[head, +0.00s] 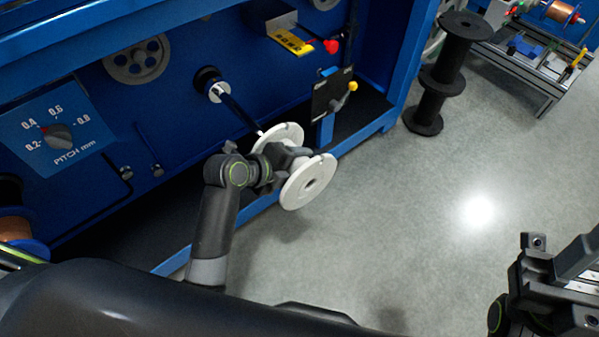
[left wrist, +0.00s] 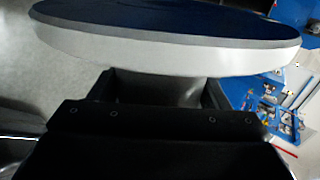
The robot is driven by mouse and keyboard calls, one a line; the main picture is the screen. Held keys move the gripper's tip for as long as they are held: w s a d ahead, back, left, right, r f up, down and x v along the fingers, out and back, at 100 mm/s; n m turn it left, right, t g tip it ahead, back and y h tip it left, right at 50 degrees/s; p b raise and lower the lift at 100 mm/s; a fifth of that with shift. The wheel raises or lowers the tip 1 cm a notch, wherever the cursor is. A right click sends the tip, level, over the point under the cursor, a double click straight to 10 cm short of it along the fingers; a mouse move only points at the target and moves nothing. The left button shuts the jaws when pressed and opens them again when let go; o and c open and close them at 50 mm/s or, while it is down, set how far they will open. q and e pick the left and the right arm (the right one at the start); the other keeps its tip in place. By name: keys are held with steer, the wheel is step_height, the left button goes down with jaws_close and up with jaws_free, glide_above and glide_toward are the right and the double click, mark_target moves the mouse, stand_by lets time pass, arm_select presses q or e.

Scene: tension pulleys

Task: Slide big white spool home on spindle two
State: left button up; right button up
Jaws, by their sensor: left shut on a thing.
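The big white spool (head: 309,183) has two wide flanges and hangs clear of the floor in front of the blue machine. My left gripper (head: 286,158) is shut on its hub, between the flanges. In the left wrist view one pale flange (left wrist: 170,50) spans the top, with the hub (left wrist: 180,92) between the jaws. A dark spindle (head: 236,107) with a light tip sticks out of the machine, its end close to the spool's far flange. I cannot tell whether the tip is in the bore. My right gripper (head: 556,262) is at the lower right, away from the spool.
The blue machine panel carries a pitch dial (head: 58,136), a grey wheel (head: 137,60) and a small plate with a yellow knob (head: 352,86). A blue frame post stands right of the spindle. A black spool stand (head: 440,80) is on the floor.

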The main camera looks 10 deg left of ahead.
arm_select(q)
steer(key=w+a, duration=0.1)
steer(key=w+a+b, duration=0.1)
steer(key=a, duration=0.1)
steer(key=shift+w+a, duration=0.25)
steer(key=shift+w, duration=0.1)
steer(key=shift+w+a+r, duration=0.1)
steer(key=shift+w+a, duration=0.7)
steer(key=shift+a, duration=0.2)
steer(key=shift+s+d, duration=0.2)
stand_by(0.7)
steer(key=shift+w+a, duration=0.1)
stand_by(0.4)
steer(key=shift+w+a, duration=0.85)
steer(key=shift+a, duration=0.25)
steer(key=shift+w+a, duration=0.15)
stand_by(0.4)
